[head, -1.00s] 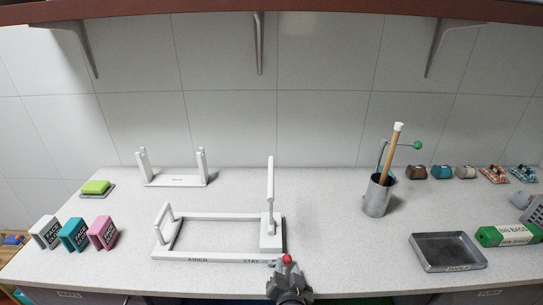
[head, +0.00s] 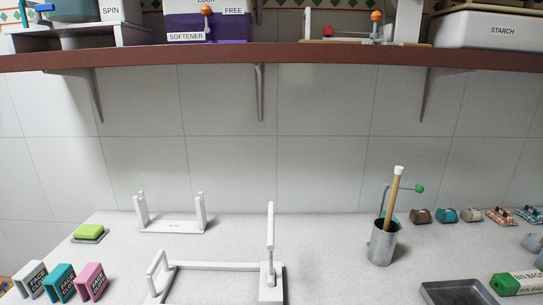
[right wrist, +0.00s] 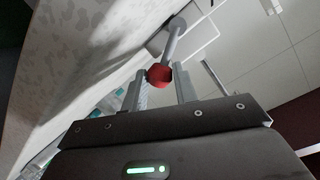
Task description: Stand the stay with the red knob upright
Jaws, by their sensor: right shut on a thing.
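The white airer frame (head: 215,266) lies on the stone counter, cut off by the bottom edge of the head view. A white upright (head: 270,235) stands at its right end. The red knob (right wrist: 159,75) shows in the right wrist view, on the end of a grey stay rod (right wrist: 173,42) that runs away from me toward a pale part. My right gripper (right wrist: 160,88) is shut on the stay at its red knob, with a finger on each side. The knob and my right gripper are outside the head view. The stay's exact tilt is hard to judge. My left gripper is not in view.
A white rack (head: 172,226) stands behind the airer. A metal cup (head: 382,245) with a wooden stick and a green-knobbed rod stands right. A brown shelf (head: 330,58) hangs above.

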